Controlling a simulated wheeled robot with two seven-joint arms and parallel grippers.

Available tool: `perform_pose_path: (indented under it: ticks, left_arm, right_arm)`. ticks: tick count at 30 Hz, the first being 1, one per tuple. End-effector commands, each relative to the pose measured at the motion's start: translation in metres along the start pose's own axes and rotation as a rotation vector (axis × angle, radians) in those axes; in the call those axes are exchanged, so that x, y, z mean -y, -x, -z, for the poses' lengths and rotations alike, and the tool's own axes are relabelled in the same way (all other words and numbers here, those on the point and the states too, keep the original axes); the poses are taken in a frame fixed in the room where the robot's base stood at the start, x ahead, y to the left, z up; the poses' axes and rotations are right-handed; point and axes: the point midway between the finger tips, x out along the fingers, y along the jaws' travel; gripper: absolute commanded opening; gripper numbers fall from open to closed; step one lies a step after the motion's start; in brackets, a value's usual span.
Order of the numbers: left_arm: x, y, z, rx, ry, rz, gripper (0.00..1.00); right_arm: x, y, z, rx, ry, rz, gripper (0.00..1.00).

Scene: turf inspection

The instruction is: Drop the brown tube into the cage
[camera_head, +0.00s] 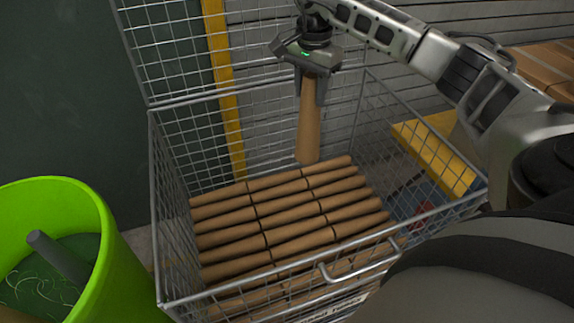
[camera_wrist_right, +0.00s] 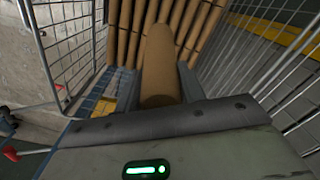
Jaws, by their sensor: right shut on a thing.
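My right gripper (camera_head: 308,88) is shut on a brown tube (camera_head: 308,130) and holds it upright, hanging down over the wire cage (camera_head: 158,200). The tube's lower end is above the rows of brown tubes (camera_head: 285,208) that lie inside the cage. In the right wrist view the held tube (camera_wrist_right: 159,65) points away between the fingers, with the stacked tubes (camera_wrist_right: 195,20) beyond it. The held tube looks apart from the stack, though the gap is hard to judge. My left gripper is not in view.
A bright green bin (camera_head: 110,265) with a grey rod (camera_head: 58,256) in it stands left of the cage. The cage's wire lid (camera_head: 165,50) stands raised at the back. A yellow post (camera_head: 226,90) is behind the cage. Cardboard boxes (camera_head: 545,65) are at the upper right.

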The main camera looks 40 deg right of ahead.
Motion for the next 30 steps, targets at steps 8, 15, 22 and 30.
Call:
perform_pose_path:
  ticks: [8, 15, 22, 30]
  left_arm:
    - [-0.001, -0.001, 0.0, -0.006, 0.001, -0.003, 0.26]
    - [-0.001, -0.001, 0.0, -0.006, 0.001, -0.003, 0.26]
    - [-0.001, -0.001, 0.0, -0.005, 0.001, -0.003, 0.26]
    - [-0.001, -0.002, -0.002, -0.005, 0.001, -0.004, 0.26]
  right_arm:
    - [0.0, -0.005, 0.0, 0.0, 0.0, 0.001, 0.06]
    - [0.0, -0.005, 0.0, 0.0, 0.0, 0.001, 0.65]
    - [0.0, -0.005, 0.0, 0.0, 0.0, 0.0, 0.65]
    - [0.001, 0.023, 0.0, -0.001, 0.0, 0.006, 0.65]
